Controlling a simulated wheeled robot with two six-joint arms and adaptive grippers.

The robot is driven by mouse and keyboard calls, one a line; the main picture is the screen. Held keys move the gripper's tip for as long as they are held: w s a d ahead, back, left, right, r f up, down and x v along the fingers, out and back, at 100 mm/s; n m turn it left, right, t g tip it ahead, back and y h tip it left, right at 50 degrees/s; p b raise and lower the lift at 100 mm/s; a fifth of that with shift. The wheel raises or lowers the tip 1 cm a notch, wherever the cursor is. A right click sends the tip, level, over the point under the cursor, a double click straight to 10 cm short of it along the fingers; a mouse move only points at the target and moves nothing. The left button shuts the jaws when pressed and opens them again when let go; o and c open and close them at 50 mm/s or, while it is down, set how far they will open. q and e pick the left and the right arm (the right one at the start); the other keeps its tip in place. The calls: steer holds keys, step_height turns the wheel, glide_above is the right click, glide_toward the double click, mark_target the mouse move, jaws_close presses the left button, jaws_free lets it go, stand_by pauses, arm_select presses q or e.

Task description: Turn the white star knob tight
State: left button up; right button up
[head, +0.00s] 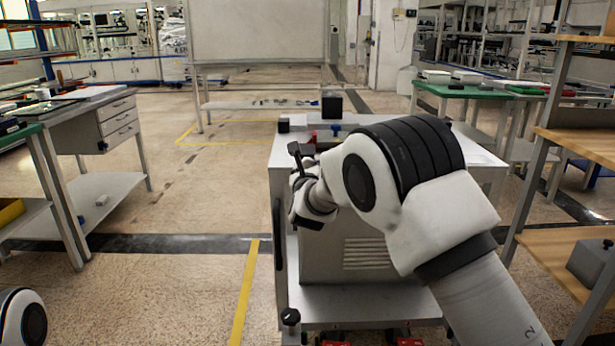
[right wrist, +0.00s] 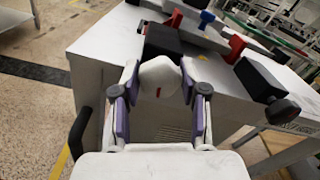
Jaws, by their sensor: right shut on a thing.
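The white star knob (right wrist: 160,76) is in the middle of the right wrist view, a rounded white head with a small red mark on its near face. My right gripper (right wrist: 159,82) is shut on it, with one finger at each side. In the head view my right gripper (head: 303,160) is at the front left of the white cabinet (head: 282,152). I cannot make out the knob there. My left gripper is out of view.
A black block (right wrist: 165,42) lies just behind the knob. Red pieces (right wrist: 235,48) and a blue piece (right wrist: 206,19) stand on the cabinet top. A black block with a round knob (right wrist: 282,110) is at the right. Open floor (head: 190,205) lies left of the cabinet.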

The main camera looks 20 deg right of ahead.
steer(key=shift+f+m+b, duration=0.15)
steer(key=shift+m+b, duration=0.25)
steer(key=shift+m, duration=0.1)
steer(key=o, duration=1.2)
steer(key=shift+c, duration=0.2)
